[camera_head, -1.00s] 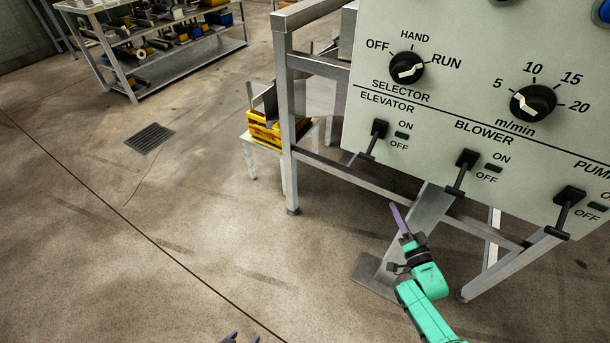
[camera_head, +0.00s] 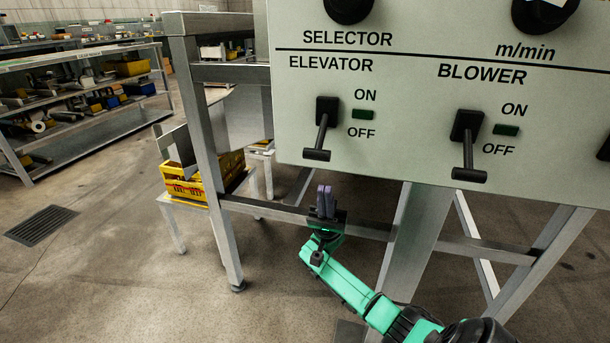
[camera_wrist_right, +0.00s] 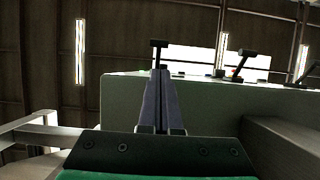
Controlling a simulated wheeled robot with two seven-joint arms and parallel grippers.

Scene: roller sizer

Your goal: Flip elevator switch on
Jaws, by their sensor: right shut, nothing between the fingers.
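The elevator switch (camera_head: 321,127) is a black lever under the ELEVATOR label on the pale green panel (camera_head: 400,125). Its handle points down toward OFF, and the small green indicator (camera_head: 363,115) beside it looks dark. My right gripper (camera_head: 326,190) is just below the panel's lower edge, under the elevator switch. Its purple fingers are shut, point up and hold nothing. In the right wrist view the shut fingers (camera_wrist_right: 161,88) point toward a black T-shaped lever (camera_wrist_right: 159,52) above the panel's edge; whether they touch it is unclear. My left gripper is not in view.
The blower switch (camera_head: 466,145) also hangs down, to the right of the elevator switch. A grey metal frame (camera_head: 205,150) stands behind and below the panel. A yellow crate (camera_head: 200,180) sits on a small stand at left. Open floor lies at lower left.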

